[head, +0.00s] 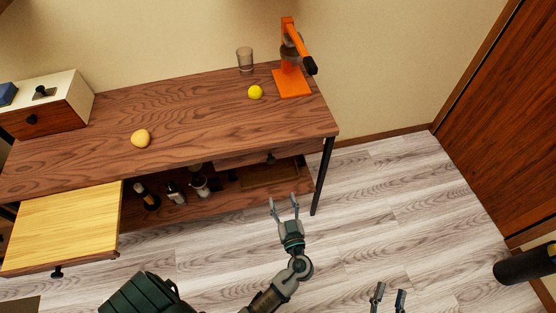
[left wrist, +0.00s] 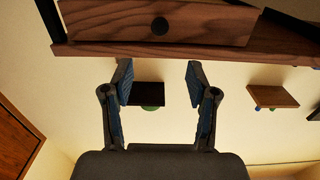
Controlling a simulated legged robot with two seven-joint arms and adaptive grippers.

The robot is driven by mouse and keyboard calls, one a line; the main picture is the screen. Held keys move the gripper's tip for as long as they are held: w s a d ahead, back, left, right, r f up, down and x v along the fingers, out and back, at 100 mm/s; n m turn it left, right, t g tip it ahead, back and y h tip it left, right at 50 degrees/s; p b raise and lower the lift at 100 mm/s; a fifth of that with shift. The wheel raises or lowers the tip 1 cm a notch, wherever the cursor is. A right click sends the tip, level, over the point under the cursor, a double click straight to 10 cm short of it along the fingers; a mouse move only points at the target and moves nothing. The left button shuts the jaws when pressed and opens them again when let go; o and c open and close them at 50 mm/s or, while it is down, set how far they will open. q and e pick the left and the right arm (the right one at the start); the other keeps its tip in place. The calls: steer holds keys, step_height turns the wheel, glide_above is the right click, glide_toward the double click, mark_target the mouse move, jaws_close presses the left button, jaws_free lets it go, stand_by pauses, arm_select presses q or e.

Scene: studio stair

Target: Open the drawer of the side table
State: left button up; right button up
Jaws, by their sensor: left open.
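The side table (head: 190,115) is a long wooden table with dark legs. Its right drawer (head: 235,161) is shut, with a small dark knob (head: 270,158). In the left wrist view the drawer front (left wrist: 100,22) runs along the top, its round knob (left wrist: 160,26) above the gap between my fingers. A second drawer (head: 65,225) at the table's left end is pulled out, with a pale, empty-looking inside. My left gripper (head: 285,203) is open and empty, in front of and apart from the right drawer's knob. My right gripper (head: 388,296) is open at the bottom edge, partly cut off.
On the tabletop are a glass (head: 245,59), an orange press-like device (head: 291,80), a yellow ball (head: 255,92), a tan round thing (head: 141,138) and a white-and-wood box (head: 50,104). Bottles (head: 176,193) stand on the lower shelf. Floor (head: 370,200) right of the table is clear.

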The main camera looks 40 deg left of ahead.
mark_target(272, 161)
arm_select(q)
steer(key=x, duration=1.6)
steer(key=shift+d+r, duration=0.1)
steer(key=shift+r, duration=0.05)
steer(key=shift+w+a, duration=0.35)
steer(key=shift+a, duration=0.2)
steer(key=shift+d, duration=0.2)
steer(key=shift+c, duration=0.2)
steer(key=shift+d, duration=0.1)
steer(key=c, duration=0.8)
jaws_close()
